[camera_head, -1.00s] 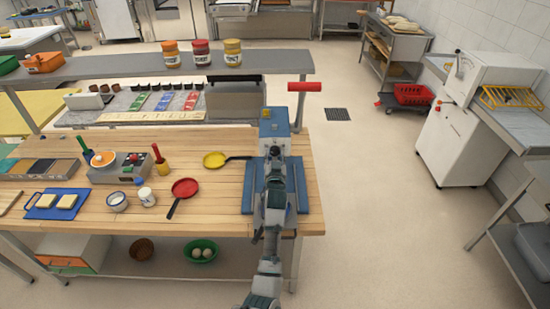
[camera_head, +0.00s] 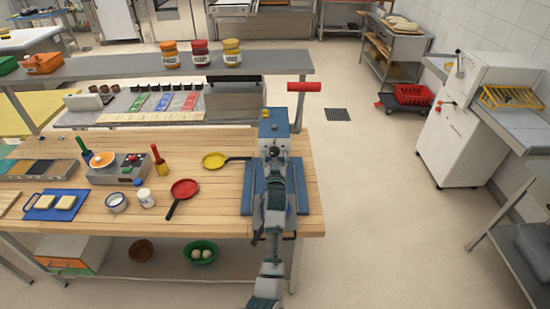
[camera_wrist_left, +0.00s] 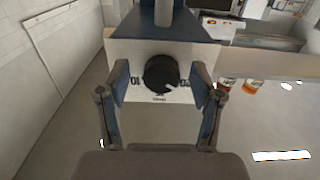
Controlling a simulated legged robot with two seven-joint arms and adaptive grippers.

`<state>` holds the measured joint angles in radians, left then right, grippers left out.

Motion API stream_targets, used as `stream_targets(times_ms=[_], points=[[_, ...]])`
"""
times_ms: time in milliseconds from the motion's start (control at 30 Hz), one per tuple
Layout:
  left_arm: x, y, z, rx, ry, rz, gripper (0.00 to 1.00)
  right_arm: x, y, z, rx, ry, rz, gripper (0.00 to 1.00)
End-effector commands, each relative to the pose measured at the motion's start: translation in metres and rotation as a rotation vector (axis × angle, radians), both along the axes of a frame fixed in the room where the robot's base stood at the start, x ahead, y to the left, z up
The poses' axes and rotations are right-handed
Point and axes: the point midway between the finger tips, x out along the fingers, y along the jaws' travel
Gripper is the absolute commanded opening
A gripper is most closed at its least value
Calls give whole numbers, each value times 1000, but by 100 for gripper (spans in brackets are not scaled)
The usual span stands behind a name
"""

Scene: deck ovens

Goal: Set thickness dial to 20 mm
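The thickness dial (camera_wrist_left: 161,73) is a round black knob on the pale front plate of a blue machine (camera_head: 272,124). In the left wrist view, printed numbers show beside it, 10 at the left and 20 at the right, with a small label below. A small pale mark shows at the knob's lower right. My left gripper (camera_wrist_left: 160,84) is open, one finger on each side of the dial, with visible gaps to it. My right gripper is not in view.
The machine stands at the right end of a wooden table (camera_head: 120,222), with a red handle (camera_head: 304,87) above it. A yellow pan (camera_head: 214,161) and a red pan (camera_head: 185,189) lie to its left. A grey shelf (camera_head: 130,70) with jars is behind.

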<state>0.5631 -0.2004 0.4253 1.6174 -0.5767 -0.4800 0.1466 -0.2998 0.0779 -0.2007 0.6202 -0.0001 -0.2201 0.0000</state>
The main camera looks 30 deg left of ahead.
Motion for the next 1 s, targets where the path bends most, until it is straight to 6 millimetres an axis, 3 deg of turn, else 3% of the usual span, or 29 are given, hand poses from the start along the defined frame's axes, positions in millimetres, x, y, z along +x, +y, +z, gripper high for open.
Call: stream_targets(times_ms=[267, 633, 1000], points=[[-7, -4, 2, 3, -4, 0, 66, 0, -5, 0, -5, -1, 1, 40], [-56, -35, 0, 1, -1, 0, 66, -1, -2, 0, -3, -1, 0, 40], [-62, -39, 0, 1, 0, 0, 66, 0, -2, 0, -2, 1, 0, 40]])
